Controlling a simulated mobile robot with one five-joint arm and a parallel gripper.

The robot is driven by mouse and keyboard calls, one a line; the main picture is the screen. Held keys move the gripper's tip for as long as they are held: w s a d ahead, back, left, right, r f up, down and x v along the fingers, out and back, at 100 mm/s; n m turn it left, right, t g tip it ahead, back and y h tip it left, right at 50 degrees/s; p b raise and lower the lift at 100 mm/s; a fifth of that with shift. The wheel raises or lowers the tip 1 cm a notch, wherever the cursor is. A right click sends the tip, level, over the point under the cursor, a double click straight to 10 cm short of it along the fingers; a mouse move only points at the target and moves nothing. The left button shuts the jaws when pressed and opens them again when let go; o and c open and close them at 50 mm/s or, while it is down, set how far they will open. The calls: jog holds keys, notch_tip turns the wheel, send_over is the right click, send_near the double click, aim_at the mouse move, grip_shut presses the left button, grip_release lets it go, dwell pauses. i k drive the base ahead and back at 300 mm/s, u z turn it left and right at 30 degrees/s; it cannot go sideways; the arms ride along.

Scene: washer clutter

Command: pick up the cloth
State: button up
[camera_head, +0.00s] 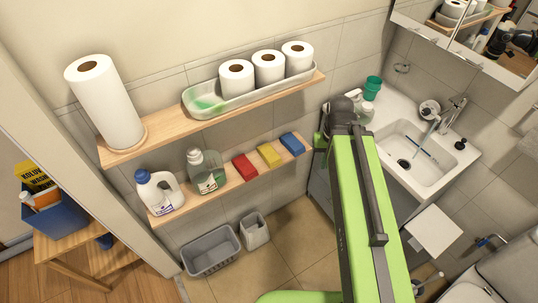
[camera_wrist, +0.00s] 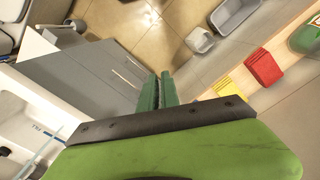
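Red (camera_head: 244,167), yellow (camera_head: 268,155) and blue (camera_head: 292,143) folded, cloth-like pieces lie in a row on the lower wooden shelf. Which one the task means, I cannot tell. The wrist view shows the red piece (camera_wrist: 264,67) and the yellow piece (camera_wrist: 228,88) to the right of my fingers; I do not make out the blue one there. My gripper (camera_wrist: 160,90) has its two green fingers close together with nothing between them. It is apart from the pieces. In the head view the fingers are mostly hidden by my green arm, right of the shelf's end.
A detergent jug (camera_head: 159,192) and a green bottle (camera_head: 206,171) share the lower shelf (camera_head: 229,184). The upper shelf (camera_head: 160,126) above holds paper rolls and a tray (camera_head: 238,99). A sink (camera_head: 408,150) and cabinet stand right. Baskets (camera_head: 210,251) sit on the floor.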

aim_at(272, 159)
jog(key=z, duration=0.95)
jog(key=k, duration=0.85)
jog(key=u, duration=2.45)
jog(key=i, duration=0.5)
jog(key=u, duration=0.2)
